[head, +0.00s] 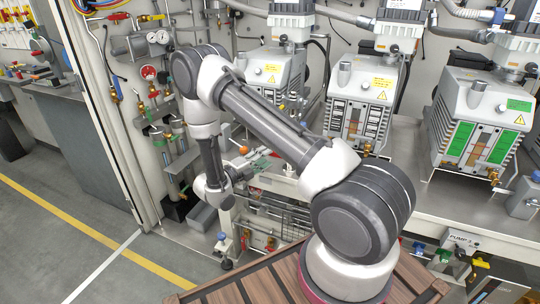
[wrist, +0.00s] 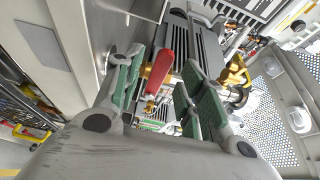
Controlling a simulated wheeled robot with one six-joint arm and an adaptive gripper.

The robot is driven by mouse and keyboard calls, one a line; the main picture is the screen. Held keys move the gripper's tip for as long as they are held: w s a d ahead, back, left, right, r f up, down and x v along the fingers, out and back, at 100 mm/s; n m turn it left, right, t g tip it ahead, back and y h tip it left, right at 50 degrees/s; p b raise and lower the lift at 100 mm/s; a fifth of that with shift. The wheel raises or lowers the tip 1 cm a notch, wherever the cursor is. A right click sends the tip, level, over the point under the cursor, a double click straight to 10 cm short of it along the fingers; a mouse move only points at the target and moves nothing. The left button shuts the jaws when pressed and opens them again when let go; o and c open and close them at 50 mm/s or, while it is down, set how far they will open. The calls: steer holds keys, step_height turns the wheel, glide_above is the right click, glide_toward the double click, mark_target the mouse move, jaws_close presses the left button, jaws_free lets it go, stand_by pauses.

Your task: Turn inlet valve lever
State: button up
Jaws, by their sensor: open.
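A red lever (wrist: 160,72) on a brass valve body (wrist: 158,97) shows in the wrist view, between and beyond the fingertips of my gripper (wrist: 155,88). The lever stands tilted, and I see no finger clearly touching it. My gripper has green-padded fingers, spread apart with nothing held. In the head view my gripper (head: 262,164) is low in front of the left pump, pointing right. An orange knob (head: 243,150) shows just above the gripper.
Three pumps stand on the bench: left (head: 275,72), middle (head: 360,100) and right (head: 480,125). A panel of gauges and valves (head: 150,75) is at the left. In the wrist view, a perforated metal plate (wrist: 275,110) is at the right and a pale housing (wrist: 60,45) at the left.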

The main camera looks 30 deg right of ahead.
steer(key=v, duration=0.7)
steer(key=shift+a, duration=0.25)
